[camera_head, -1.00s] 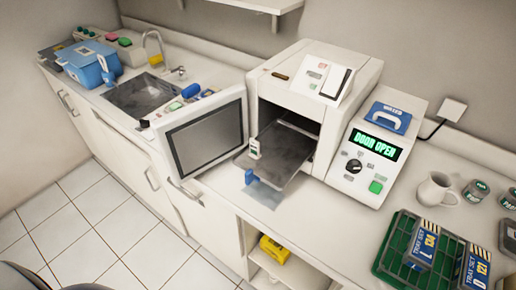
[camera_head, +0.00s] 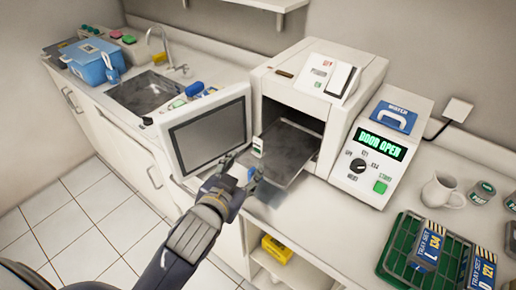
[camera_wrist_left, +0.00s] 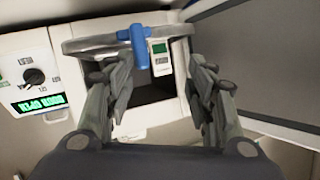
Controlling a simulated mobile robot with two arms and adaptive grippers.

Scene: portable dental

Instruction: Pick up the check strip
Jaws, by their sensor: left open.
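The check strip (camera_head: 258,147), a small white strip with a green patch, stands at the front left edge of the metal tray (camera_head: 292,152) in the open sterilizer. In the left wrist view the strip (camera_wrist_left: 160,58) shows beyond and between my fingers, beside the tray's blue handle (camera_wrist_left: 135,42). My left gripper (camera_head: 243,172) is open and empty in front of the tray. Its fingers (camera_wrist_left: 160,66) are spread, with the strip apart from them. In the head view the fingers partly hide the blue handle (camera_head: 251,174). My right gripper is not in view.
The sterilizer door (camera_head: 208,133) stands open left of the tray, close to my left gripper. The control panel (camera_head: 381,147) reads "DOOR OPEN". A mug (camera_head: 441,191) and a green rack (camera_head: 408,250) stand on the right. A yellow box (camera_head: 277,249) sits on the shelf below.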

